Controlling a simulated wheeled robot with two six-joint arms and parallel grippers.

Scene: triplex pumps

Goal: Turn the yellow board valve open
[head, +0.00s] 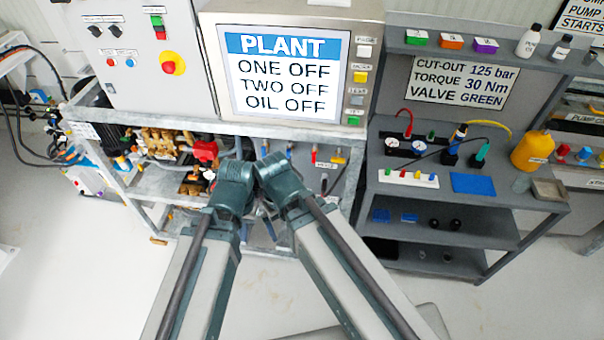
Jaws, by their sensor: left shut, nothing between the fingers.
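The yellow board valve (338,158) is a small yellow handle on the grey board below the plant screen. It is right of a red handle (314,153), above a small label. It is too small to tell its turn position. My left gripper (238,172) is to the left of the valve in the picture, apart from it, shut and empty; its fingers are largely hidden. My right arm's wrist (277,174) is beside it, nearer the valve in the picture. The right fingers are hidden behind that wrist.
The plant screen (288,72) reads ONE OFF, TWO OFF, OIL OFF. A control cabinet (135,85) with a red stop button is at left, above red and brass pump parts (203,150). A grey shelf bench (520,188) with gauges and a yellow jug (532,150) stands at right.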

